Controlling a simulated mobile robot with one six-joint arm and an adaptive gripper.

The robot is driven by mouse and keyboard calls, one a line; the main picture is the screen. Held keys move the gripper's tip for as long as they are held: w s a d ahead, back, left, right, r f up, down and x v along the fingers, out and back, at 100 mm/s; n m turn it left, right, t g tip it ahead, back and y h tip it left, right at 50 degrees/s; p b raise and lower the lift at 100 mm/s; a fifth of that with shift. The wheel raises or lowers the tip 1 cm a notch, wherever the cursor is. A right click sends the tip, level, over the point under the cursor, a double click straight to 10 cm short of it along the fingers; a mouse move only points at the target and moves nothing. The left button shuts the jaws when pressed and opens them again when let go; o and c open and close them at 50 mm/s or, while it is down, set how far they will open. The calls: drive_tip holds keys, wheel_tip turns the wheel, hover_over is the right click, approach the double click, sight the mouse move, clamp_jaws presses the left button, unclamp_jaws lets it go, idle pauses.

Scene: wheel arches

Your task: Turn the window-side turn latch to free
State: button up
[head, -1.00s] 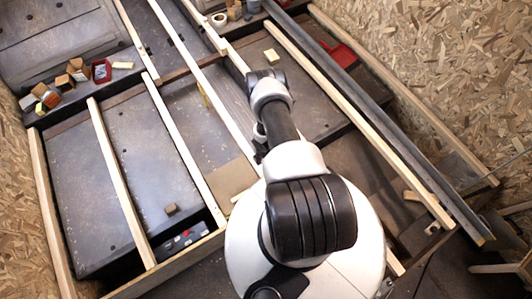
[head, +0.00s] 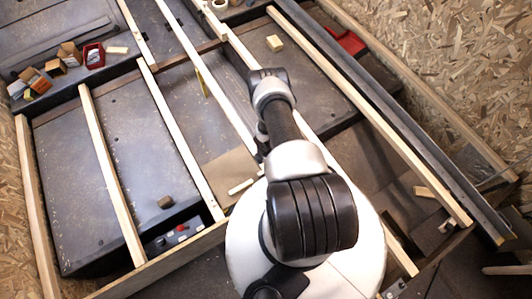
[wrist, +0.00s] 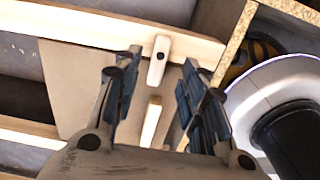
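A small pale wooden turn latch (wrist: 159,58) with a dark pivot shows in the wrist view. It lies across a light batten (wrist: 90,28), its lower end over the edge of a brown panel (wrist: 75,85). A separate pale wooden strip (wrist: 151,122) lies on the panel; a pale strip also shows on the panel in the head view (head: 243,186). My gripper (wrist: 163,58) is open, its two dark fingers apart on either side of the latch in the picture. I cannot tell whether they touch it. In the head view my arm hides the gripper and latch.
Long pale battens (head: 112,180) cross the dark floor panels. Small boxes (head: 69,53) stand at the upper left. A long metal rail (head: 400,130) runs along the right.

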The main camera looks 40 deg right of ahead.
wheel_tip(320, 180, down, 6)
drive_tip(key=b, duration=0.4)
drive_tip(key=shift+r+b, duration=0.25)
drive_tip(key=shift+b, duration=0.1)
clamp_jaws()
